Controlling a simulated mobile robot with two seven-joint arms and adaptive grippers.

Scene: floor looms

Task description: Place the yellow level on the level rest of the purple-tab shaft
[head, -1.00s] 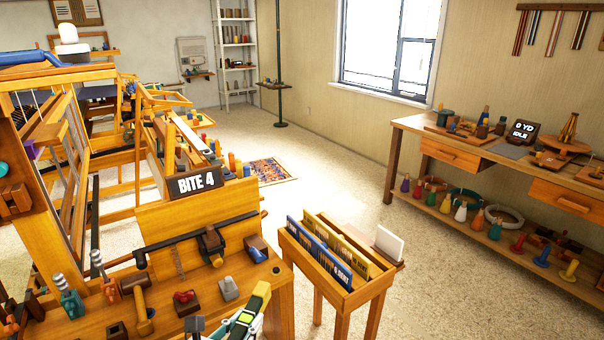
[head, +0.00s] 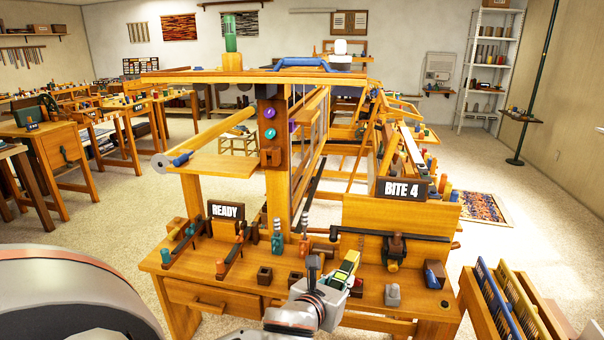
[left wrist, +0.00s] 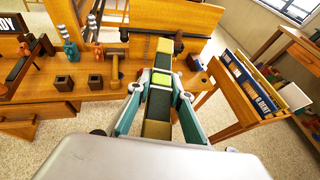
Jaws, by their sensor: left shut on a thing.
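My left gripper (head: 338,280) is shut on the yellow level (head: 349,262), a bar with yellow ends and dark sections, and holds it over the front of the loom's bench. In the left wrist view the level (left wrist: 158,128) lies lengthwise between the fingers of my left gripper (left wrist: 162,88), its far end pointing at the bench. A purple tab (head: 292,126) shows beside the loom's upright post, behind and above the gripper. I cannot make out the level rest. My right gripper is not in view.
A card rack (head: 515,305) stands at right. Open floor lies beyond it.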

